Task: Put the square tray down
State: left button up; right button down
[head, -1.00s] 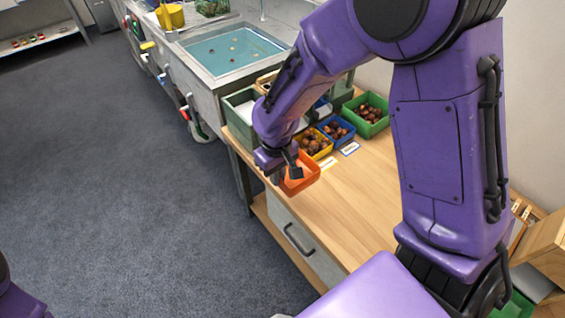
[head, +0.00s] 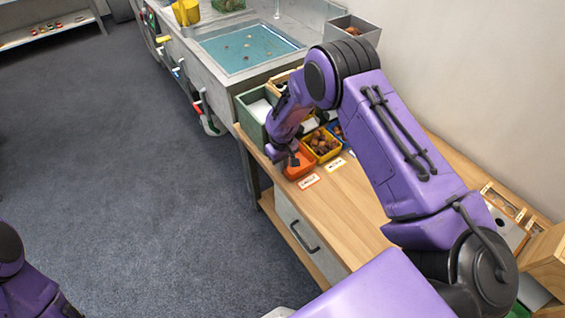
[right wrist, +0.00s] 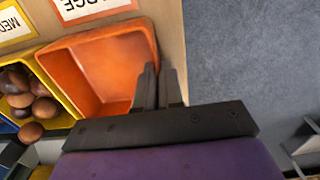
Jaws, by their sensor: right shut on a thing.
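The orange square tray (head: 300,170) is at the left front of the wooden worktop, beside the yellow tray of chestnuts. My right gripper (head: 291,160) is shut on one wall of it. In the right wrist view the orange tray (right wrist: 95,72) looks empty and level, with both fingers (right wrist: 158,90) at its wall. Its base seems on or very close to the wood; I cannot tell which. My left gripper is out of view; only a purple part of that arm shows at the lower left.
The yellow tray (head: 321,146) touches or nearly touches the orange one. A "LARGE" label (head: 309,181) lies in front of it. A green bin (head: 252,112) stands behind, near the water basin (head: 247,48). The worktop's middle (head: 345,215) is clear.

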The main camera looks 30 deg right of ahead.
jog(key=c, duration=1.3)
grip_release()
jog(key=shift+o, duration=0.2)
notch_tip(320, 180, up, 12)
jog(key=b, duration=0.2)
